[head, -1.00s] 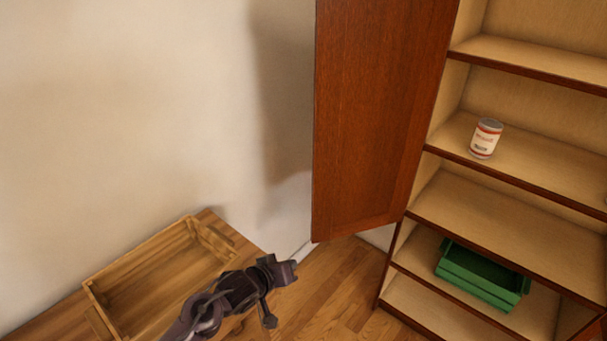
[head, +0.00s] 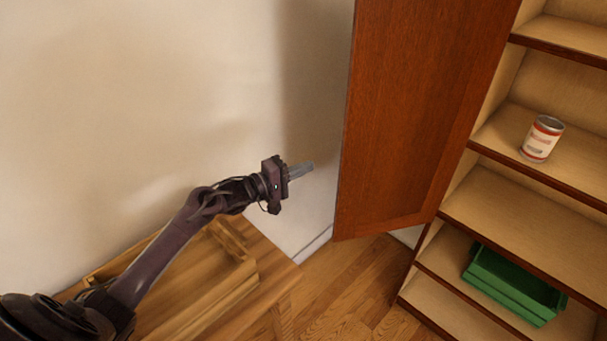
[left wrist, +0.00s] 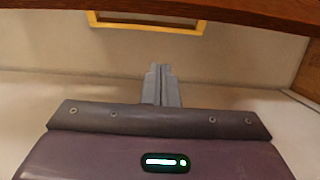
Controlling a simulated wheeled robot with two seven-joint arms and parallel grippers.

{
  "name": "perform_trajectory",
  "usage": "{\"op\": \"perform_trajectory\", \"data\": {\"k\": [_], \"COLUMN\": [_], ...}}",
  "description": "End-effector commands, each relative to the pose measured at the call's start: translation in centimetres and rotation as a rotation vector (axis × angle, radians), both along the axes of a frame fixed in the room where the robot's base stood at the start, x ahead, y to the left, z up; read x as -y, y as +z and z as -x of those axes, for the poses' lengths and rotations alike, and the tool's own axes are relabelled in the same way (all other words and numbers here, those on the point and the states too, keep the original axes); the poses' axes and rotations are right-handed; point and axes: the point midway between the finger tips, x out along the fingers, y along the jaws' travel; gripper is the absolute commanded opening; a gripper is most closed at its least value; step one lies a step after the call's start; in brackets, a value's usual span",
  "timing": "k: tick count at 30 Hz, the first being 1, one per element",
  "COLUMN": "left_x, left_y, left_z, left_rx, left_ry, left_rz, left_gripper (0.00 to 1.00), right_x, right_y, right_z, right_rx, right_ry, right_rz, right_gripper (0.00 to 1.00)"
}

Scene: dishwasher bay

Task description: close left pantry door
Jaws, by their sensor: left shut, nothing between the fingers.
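The left pantry door (head: 412,115) is a reddish-brown wooden panel. It stands swung open on the left side of the pantry, close to the wall. My left gripper (head: 308,166) is shut and empty, its grey fingertips pointing right, a little left of the door's free edge in the picture. I see no clear contact between them. In the left wrist view, the two grey fingers (left wrist: 162,72) are together with nothing between them. My right gripper is in neither view.
The pantry shelves (head: 545,205) hold a can (head: 541,139) and, lower down, a green crate (head: 512,287). A wooden tray (head: 215,290) lies on a wooden table (head: 283,272) below my left arm. The pale wall is close behind. Wooden floor (head: 350,285) shows below the door.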

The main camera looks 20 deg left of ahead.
Motion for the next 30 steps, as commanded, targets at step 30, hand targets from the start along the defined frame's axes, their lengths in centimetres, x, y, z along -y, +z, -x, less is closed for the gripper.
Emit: {"op": "perform_trajectory", "data": {"k": [30], "left_x": [6.3], "left_y": [-0.1], "left_z": [-2.8], "left_rx": [0.001], "left_ry": [0.003], "left_rz": [-0.003], "left_gripper": [0.00], "right_x": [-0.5], "right_y": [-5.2], "right_z": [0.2], "right_rx": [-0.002], "right_ry": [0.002], "right_rz": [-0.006], "right_gripper": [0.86]}}
